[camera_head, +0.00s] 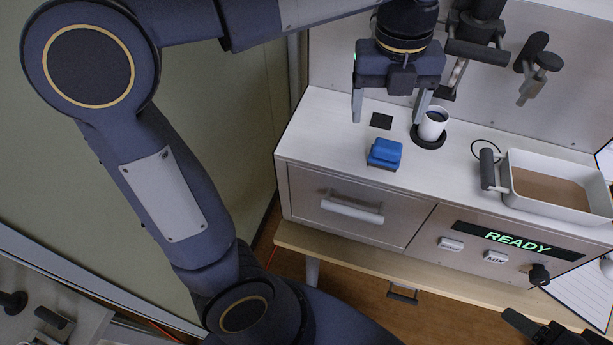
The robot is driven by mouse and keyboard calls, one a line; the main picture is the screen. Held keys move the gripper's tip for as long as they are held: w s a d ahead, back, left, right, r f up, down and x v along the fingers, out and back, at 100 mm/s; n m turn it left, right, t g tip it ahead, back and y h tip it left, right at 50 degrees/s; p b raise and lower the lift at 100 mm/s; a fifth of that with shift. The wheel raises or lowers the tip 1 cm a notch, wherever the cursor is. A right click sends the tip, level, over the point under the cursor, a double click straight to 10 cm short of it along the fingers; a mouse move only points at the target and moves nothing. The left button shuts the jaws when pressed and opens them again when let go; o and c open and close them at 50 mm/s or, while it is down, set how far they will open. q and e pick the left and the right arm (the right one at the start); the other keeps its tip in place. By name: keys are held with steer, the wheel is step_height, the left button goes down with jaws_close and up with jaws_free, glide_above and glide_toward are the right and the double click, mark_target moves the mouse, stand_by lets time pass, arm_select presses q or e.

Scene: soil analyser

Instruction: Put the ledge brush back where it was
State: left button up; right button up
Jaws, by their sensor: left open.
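The ledge brush, which I take to be the blue block (385,152) with a dark underside, sits on the white top of the analyser near its front edge. A black square patch (381,121) lies just behind it, bare. My left gripper (388,112) is open and empty, with its fingers pointing down above and behind the blue block, apart from it. Part of a dark mechanism (550,328), perhaps my right gripper, shows at the bottom right edge; its jaws cannot be made out.
A white cup (432,124) stands on a black round pad, close to my left gripper's right finger. A white tray (549,205) with brown contents and a dark handle lies to the right. The front has a drawer (346,207) and a display (518,241) reading READY.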

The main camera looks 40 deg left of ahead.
arm_select(q)
steer(key=s+a+f+n+t+h, duration=0.1)
steer(key=s+f+n, duration=0.3)
steer(key=n, duration=0.6)
steer(key=s+a+f+n+t+h, duration=0.1)
steer(key=s+a+f+n, duration=0.3)
steer(key=n, duration=0.7)
steer(key=s+a+f+n+t+h, duration=0.1)
steer(key=s+f+n, duration=0.4)
steer(key=n, duration=0.5)
steer(key=shift+s+a+t, duration=0.8)
steer(key=shift+s+t, duration=0.1)
steer(key=shift+t, duration=0.2)
